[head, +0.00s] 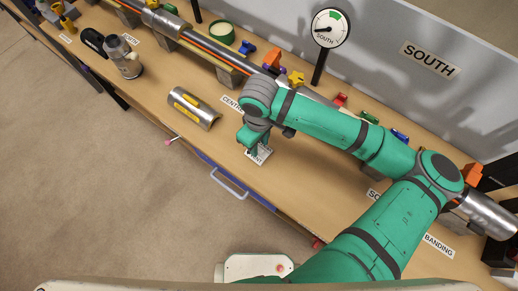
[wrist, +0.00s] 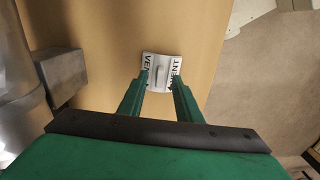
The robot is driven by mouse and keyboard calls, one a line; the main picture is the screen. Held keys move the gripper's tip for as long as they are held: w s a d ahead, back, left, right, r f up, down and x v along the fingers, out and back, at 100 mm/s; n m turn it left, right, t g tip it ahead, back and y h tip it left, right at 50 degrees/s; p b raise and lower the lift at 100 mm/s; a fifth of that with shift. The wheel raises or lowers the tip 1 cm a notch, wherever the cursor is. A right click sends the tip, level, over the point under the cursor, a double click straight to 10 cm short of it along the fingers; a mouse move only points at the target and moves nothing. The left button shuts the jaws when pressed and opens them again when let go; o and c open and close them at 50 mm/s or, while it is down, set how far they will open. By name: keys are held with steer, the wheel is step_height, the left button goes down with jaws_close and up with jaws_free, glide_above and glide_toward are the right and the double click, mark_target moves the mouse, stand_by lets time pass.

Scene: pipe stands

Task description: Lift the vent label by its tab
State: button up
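The vent label (wrist: 161,58) is a small white plate with dark lettering on the wooden bench top. In the wrist view its raised tab (wrist: 160,74) stands in the middle of the plate. My gripper (wrist: 160,80) reaches over the label with its two green fingers apart, one on each side of the tab. A gap shows between the fingers and the tab. In the head view the label (head: 262,154) shows under my gripper (head: 254,150), near the bench's front edge, partly hidden by the gripper.
A curved metal shell with yellow strips (head: 190,106) lies left of my gripper. A long pipe on stands (head: 170,24) runs along the back, with coloured clamps near it. A gauge (head: 330,28) stands behind. A blue drawer with a handle (head: 230,184) is at the front edge.

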steer(key=shift+f, duration=0.65)
jaws_close()
